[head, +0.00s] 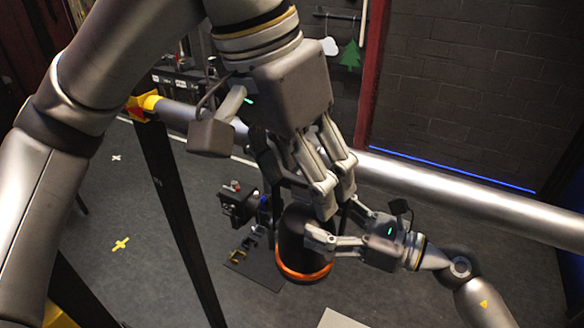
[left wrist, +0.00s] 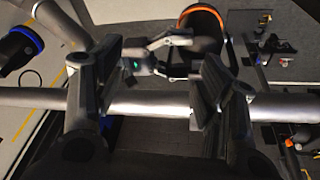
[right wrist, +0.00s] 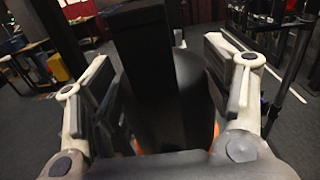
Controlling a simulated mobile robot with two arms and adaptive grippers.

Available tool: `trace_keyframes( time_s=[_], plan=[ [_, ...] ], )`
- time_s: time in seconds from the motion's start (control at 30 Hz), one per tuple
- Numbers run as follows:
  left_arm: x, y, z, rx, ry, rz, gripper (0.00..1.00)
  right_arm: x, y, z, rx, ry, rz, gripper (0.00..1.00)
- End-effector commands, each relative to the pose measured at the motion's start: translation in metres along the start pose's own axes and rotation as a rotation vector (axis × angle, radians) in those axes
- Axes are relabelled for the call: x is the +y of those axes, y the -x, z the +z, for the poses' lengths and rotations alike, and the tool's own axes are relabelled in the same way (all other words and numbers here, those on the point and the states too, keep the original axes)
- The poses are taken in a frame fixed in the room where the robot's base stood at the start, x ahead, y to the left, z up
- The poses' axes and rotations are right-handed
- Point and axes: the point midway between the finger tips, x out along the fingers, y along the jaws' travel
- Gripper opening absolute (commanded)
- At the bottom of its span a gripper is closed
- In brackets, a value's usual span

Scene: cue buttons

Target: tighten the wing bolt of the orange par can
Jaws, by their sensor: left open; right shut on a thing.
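The orange par can (head: 303,238), a black can with an orange rim, hangs below the silver pipe (head: 440,183). It also shows at the top of the left wrist view (left wrist: 204,38). My right gripper (head: 325,242) is shut on it at its side. In the right wrist view, dark parts of the can (right wrist: 190,85) lie between the fingers; which part is gripped is unclear. My left gripper (head: 328,200) is open above the can, by the pipe; the pipe passes across the gap between its fingers in the left wrist view (left wrist: 165,90). I cannot make out the wing bolt.
The pipe crosses the whole work area. A yellow clamp-like piece (head: 145,104) sits on it at left, above a dark post (head: 180,215). A blue-rimmed lamp (left wrist: 20,47) is at the left wrist view's left. Dark equipment (head: 238,203) stands on the floor below.

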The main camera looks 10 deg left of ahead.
Motion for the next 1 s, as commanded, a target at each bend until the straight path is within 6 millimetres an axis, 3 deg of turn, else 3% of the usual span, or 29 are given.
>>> trace_keyframes(
  time_s=[0.03, 0.23, 0.5, 0.67, 1.0],
  plan=[
    [-0.006, 0.011, -0.003, 0.022, 0.045, -0.041, 0.64, 0.002, 0.0, -0.013, 0.025, -0.009, 0.005, 0.04],
    [-0.023, 0.046, -0.008, 0.088, 0.204, -0.157, 0.64, 0.002, 0.0, -0.013, 0.025, -0.009, 0.005, 0.04],
    [-0.033, 0.065, -0.01, 0.13, 0.298, -0.215, 0.64, 0.002, 0.0, -0.013, 0.025, -0.009, 0.005, 0.04],
    [-0.035, 0.054, -0.011, 0.128, 0.301, -0.215, 0.64, 0.002, 0.0, -0.013, 0.025, -0.009, 0.005, 0.04],
    [-0.048, -0.001, -0.015, 0.127, 0.3, -0.213, 0.64, 0.002, 0.0, -0.013, 0.024, -0.009, 0.005, 0.04]
  ],
)
